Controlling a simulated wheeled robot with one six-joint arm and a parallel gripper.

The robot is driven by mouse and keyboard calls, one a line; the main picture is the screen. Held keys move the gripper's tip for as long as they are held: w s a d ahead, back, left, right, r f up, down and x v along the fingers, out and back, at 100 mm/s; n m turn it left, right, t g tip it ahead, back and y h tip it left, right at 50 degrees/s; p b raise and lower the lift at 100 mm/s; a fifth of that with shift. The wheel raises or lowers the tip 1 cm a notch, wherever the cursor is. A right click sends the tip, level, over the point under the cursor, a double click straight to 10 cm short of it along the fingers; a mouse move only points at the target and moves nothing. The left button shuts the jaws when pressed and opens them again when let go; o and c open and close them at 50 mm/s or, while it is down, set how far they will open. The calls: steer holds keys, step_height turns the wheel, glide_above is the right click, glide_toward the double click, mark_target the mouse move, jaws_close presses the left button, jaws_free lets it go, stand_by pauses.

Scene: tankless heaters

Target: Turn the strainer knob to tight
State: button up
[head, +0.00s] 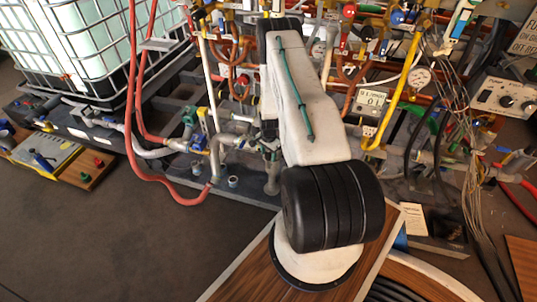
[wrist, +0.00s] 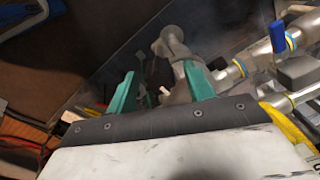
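My gripper (wrist: 160,70) shows in the wrist view with its two teal fingers apart, one on each side of the gap. A grey metal fitting (wrist: 174,48) with a flared end, which looks like the strainer, lies just beyond the fingertips. It is nearer the right finger, which overlaps its lower part. I cannot tell whether they touch. I cannot make out the knob clearly or its setting. A small pale tip (wrist: 164,90) shows between the fingers. In the head view my arm hides most of the gripper, and a grey fitting (head: 272,180) stands beside it.
A blue-handled valve (wrist: 277,36) and metal pipes lie to the right in the wrist view. In the head view, red hoses (head: 136,130), a yellow pipe (head: 407,85) and loose wires crowd around my arm. Open floor (head: 110,235) lies at the lower left.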

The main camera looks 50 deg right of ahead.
mark_target(268, 153)
step_height(268, 153, up, 8)
steer(key=shift+f, duration=0.1)
stand_by(0.4)
stand_by(0.5)
